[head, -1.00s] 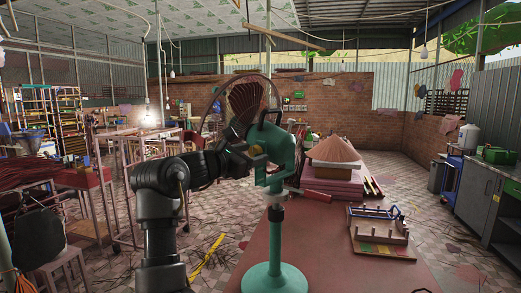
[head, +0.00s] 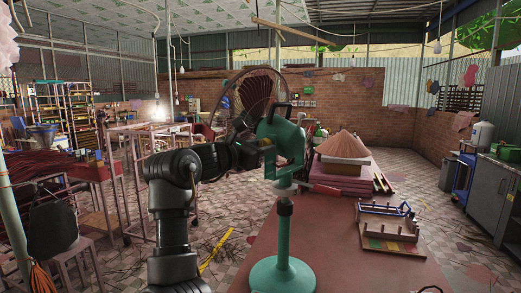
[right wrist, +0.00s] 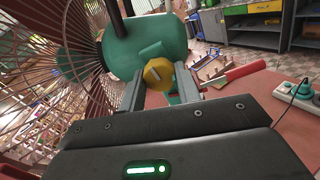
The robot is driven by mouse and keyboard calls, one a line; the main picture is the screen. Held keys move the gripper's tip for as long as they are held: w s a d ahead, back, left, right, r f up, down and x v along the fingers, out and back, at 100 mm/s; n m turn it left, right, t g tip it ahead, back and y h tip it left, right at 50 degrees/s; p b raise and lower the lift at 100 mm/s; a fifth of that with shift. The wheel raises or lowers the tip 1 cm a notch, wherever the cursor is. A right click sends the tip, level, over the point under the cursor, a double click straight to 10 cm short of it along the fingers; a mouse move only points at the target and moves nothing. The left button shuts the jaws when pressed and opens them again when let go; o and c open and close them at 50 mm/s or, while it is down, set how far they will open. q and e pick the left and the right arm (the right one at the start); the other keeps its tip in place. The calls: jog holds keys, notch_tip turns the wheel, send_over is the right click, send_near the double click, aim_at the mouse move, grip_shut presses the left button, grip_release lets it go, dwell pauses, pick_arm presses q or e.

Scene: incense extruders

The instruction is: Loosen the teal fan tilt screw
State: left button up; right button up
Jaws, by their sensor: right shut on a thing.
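The teal fan (head: 284,145) stands upright on its round teal base (head: 283,275) on the red-brown table. Its wire cage (head: 252,97) faces away at the back left of the motor housing. The tilt screw shows in the right wrist view as a round yellow knob (right wrist: 158,73) with a pale slot, against the teal housing (right wrist: 145,45). My right gripper (right wrist: 160,88) has one finger on each side of the knob and is shut on it. In the head view my right gripper (head: 255,148) reaches the fan's left side, and the knob is hidden. My left gripper is not in view.
On the table (head: 340,262), right of the fan, are a wooden peg rack (head: 393,238) and a cone-shaped brown heap (head: 343,147) on stacked pink boards. A white power strip (right wrist: 298,95) lies right in the wrist view.

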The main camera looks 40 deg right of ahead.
jog(key=n+b, duration=0.2)
jog(key=n, duration=1.6)
jog(key=shift+n, duration=0.3)
dwell(0.4)
jog(key=o, duration=1)
jog(key=shift+s, duration=0.1)
